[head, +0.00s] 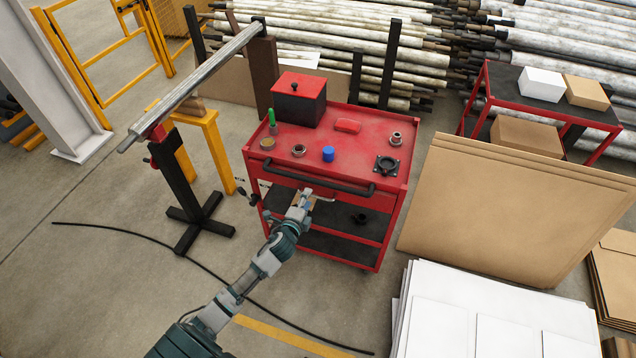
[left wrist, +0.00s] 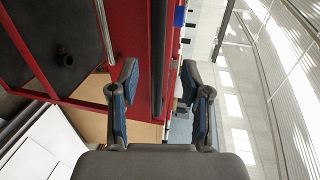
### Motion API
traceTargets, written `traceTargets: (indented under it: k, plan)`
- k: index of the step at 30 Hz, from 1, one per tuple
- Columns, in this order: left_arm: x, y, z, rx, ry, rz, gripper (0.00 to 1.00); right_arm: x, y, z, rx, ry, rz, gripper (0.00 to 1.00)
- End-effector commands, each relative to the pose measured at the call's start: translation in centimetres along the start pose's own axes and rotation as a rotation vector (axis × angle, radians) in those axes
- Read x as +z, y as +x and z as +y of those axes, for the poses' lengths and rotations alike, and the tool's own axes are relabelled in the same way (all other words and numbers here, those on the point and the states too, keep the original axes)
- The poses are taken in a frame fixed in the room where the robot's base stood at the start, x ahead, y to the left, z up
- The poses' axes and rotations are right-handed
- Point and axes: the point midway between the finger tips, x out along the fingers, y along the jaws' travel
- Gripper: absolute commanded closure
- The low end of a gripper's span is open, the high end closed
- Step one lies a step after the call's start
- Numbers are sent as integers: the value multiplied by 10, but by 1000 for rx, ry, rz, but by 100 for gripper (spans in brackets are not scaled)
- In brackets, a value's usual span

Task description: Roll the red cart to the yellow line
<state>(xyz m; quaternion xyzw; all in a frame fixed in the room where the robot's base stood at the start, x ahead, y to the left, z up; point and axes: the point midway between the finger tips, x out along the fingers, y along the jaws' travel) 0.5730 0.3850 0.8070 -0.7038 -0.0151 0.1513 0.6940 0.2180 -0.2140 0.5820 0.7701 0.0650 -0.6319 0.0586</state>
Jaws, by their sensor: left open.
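The red cart (head: 335,165) stands upright in the middle of the head view, with a red top and dark lower shelves. Its black handle (head: 318,180) runs along the near side, and the handle also shows upright in the left wrist view (left wrist: 158,55). My left gripper (head: 302,200) is at the near side of the cart, close to the handle. Its blue-padded fingers (left wrist: 163,90) are spread, with the handle in line between them. I cannot tell whether they touch it. The yellow line (head: 290,338) lies on the floor at the bottom, partly behind my arm.
Cardboard (head: 510,210) and white panels (head: 490,310) stand right. A thin black cable (head: 130,232) crosses the floor.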

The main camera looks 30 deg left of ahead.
Motion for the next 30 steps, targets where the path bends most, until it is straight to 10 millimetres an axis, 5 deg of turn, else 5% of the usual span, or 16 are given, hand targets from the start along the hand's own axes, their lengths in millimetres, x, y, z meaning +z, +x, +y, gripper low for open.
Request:
traceTargets:
  k: [12,26,30]
  plan:
    - [-2,87,1,0,1,-1,52,-2,-54,2,-1,4,16,60]
    - [0,105,0,0,-1,1,52,-2,-70,1,3,6,17,60]
    - [0,105,0,1,-1,1,80,-3,-70,1,2,6,16,60]
